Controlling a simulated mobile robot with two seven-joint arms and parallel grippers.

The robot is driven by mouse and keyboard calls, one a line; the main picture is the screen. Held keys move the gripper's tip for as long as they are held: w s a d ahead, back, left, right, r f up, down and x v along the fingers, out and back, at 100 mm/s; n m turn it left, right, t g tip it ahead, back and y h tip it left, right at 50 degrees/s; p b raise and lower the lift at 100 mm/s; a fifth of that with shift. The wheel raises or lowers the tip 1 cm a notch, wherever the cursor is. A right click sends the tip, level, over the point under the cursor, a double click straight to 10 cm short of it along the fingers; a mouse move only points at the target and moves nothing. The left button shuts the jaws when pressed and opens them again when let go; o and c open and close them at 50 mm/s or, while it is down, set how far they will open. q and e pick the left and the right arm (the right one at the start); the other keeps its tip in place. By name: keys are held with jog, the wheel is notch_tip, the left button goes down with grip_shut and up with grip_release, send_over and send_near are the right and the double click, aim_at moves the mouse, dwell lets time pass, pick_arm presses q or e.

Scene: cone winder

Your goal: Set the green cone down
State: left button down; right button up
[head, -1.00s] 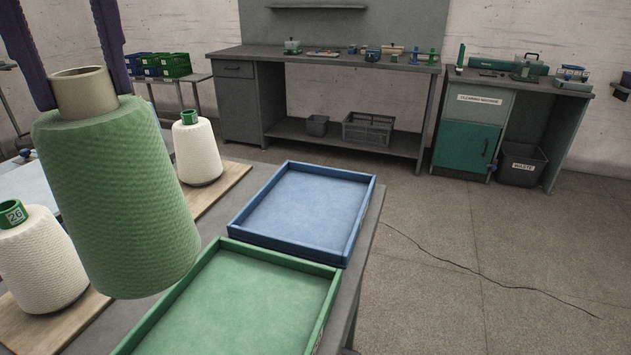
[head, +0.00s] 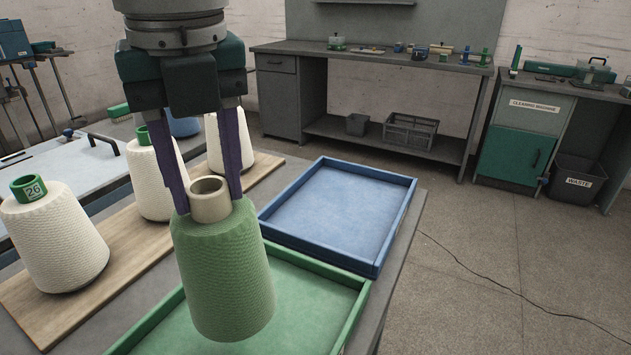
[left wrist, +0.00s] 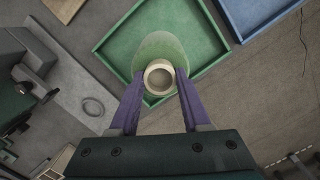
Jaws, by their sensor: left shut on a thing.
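The green cone (head: 222,275) hangs upright from my left gripper (head: 208,190). The two purple fingers are shut on the beige tube at its top. In the head view the cone is in front of the green tray (head: 315,285), and it hides part of that tray. In the left wrist view the cone (left wrist: 160,50) shows over the green tray (left wrist: 118,62), with the fingers of my left gripper (left wrist: 160,85) on either side of its tube. Whether the cone's base touches the tray is hard to tell; it seems above it. My right gripper is not in view.
A blue tray (head: 340,205) lies just behind the green tray. White cones (head: 55,240) with green tube tops stand on a wooden board (head: 110,265) at the left. A workbench (head: 385,62) and a waste bin (head: 573,185) stand farther back.

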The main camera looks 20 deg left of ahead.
aim_at(217, 227)
pick_arm(q)
jog(key=shift+f+b, duration=0.3)
jog(key=shift+f, duration=2.6)
jog(key=shift+c, duration=1.8)
grip_release()
